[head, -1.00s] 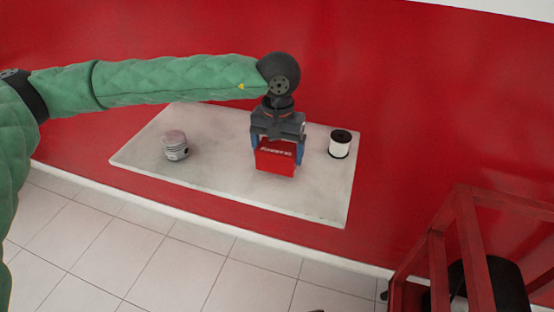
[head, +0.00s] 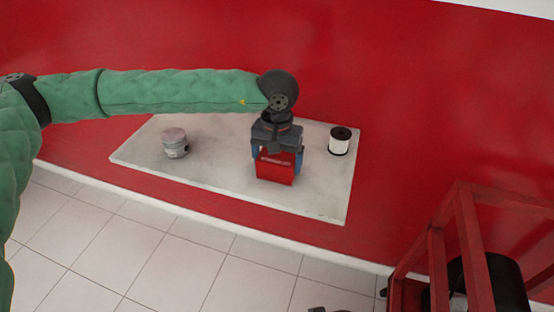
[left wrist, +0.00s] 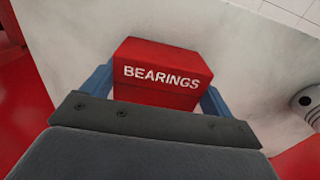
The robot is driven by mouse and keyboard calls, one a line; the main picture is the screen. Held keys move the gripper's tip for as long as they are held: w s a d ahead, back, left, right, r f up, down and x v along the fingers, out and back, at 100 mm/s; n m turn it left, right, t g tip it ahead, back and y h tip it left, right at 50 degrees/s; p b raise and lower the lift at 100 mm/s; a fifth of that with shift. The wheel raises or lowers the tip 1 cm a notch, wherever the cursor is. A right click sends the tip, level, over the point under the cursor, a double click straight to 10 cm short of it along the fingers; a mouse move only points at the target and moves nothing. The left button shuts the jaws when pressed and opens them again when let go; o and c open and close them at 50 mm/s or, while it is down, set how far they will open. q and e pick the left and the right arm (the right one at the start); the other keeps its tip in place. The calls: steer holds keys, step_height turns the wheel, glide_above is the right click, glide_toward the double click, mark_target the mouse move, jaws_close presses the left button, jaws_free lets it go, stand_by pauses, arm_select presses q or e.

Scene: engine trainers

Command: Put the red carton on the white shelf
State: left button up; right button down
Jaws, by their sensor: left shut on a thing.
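The red carton (head: 275,171) is between the blue fingers of my left gripper (head: 277,156), which is shut on it. The carton is over the white shelf (head: 225,190), right of its middle; I cannot tell whether its base touches the shelf. In the left wrist view the carton (left wrist: 160,75) shows the word BEARINGS, with a blue finger on each side and the white shelf (left wrist: 100,25) behind it. My right gripper is not clearly seen.
A metal piston (head: 174,143) stands on the left part of the shelf. A white cylinder with a black top (head: 339,142) stands close to the right of the carton. The red wall (head: 420,110) is behind the shelf. A red metal frame (head: 440,245) stands at lower right.

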mark_target(277, 157)
steer(key=shift+w+a+f, duration=0.1)
steer(key=shift+f, duration=0.05)
arm_select(q)
steer(key=o, duration=1)
steer(key=shift+o, duration=0.2)
arm_select(e)
steer(key=shift+f, duration=0.1)
arm_select(q)
steer(key=shift+r, duration=0.1)
steer(key=shift+r+p, duration=0.1)
steer(key=shift+p, duration=0.2)
step_height(277, 157, up, 6)
steer(key=shift+r+b, duration=0.1)
steer(key=shift+b, duration=0.7)
step_height(277, 157, up, 4)
steer(key=shift+f, duration=0.1)
steer(key=shift+r+b, duration=0.3)
steer(key=shift+r, duration=0.6)
arm_select(e)
steer(key=shift+t, duration=0.4)
steer(key=x, duration=0.2)
steer(key=s+x, duration=0.1)
steer(key=x, duration=0.1)
steer(key=shift+w+a+f, duration=0.1)
steer(key=shift+w+f, duration=0.05)
steer(key=shift+f, duration=0.4)
